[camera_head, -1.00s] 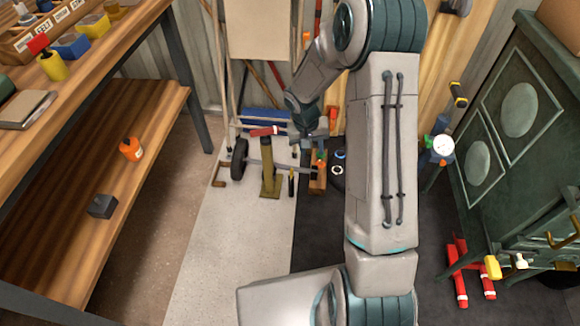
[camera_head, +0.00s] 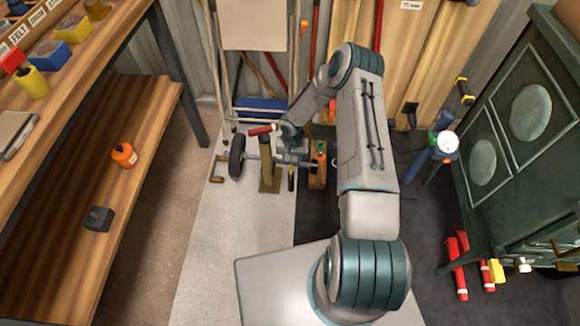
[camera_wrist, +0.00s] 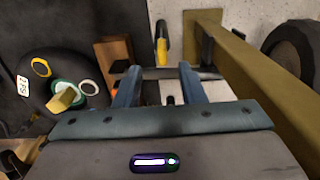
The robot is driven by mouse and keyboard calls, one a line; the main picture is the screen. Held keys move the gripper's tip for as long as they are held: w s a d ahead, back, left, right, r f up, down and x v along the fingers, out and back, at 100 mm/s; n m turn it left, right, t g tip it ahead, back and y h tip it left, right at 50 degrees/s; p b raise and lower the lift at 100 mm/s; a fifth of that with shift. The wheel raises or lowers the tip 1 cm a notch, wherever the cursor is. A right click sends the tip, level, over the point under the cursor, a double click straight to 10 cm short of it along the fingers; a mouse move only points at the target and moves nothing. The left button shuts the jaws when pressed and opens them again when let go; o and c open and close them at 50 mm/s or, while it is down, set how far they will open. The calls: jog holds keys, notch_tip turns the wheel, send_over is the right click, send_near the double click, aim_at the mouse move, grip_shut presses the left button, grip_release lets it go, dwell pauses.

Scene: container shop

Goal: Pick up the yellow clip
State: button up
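A small yellow-and-black piece (camera_wrist: 162,47), perhaps the yellow clip, stands just beyond my fingertips in the wrist view. It also shows in the head view (camera_head: 291,180), next to an olive post. My gripper (camera_wrist: 161,80) is open, its two blue-grey fingers spread apart. A grey metal bar (camera_wrist: 181,73) crosses near the fingertips; I cannot tell whether it touches them. In the head view my gripper (camera_head: 292,157) is low over the floor gear, partly hidden by the arm. Another yellow-and-black piece (camera_head: 465,91) is by the green cabinet.
A black wheel (camera_head: 237,156), an olive post (camera_head: 268,170) and a wooden block (camera_head: 318,175) crowd around my gripper. A wooden shelf bench (camera_head: 100,190) is at left, a green cabinet (camera_head: 530,160) at right.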

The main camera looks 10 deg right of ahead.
aim_at(291, 167)
jog(key=f+b, duration=0.1)
jog(key=f, duration=0.2)
jog(key=f+b, duration=0.1)
jog(key=f, duration=0.2)
jog(key=shift+s+a, duration=0.15)
jog(key=shift+a, duration=0.05)
grip_shut()
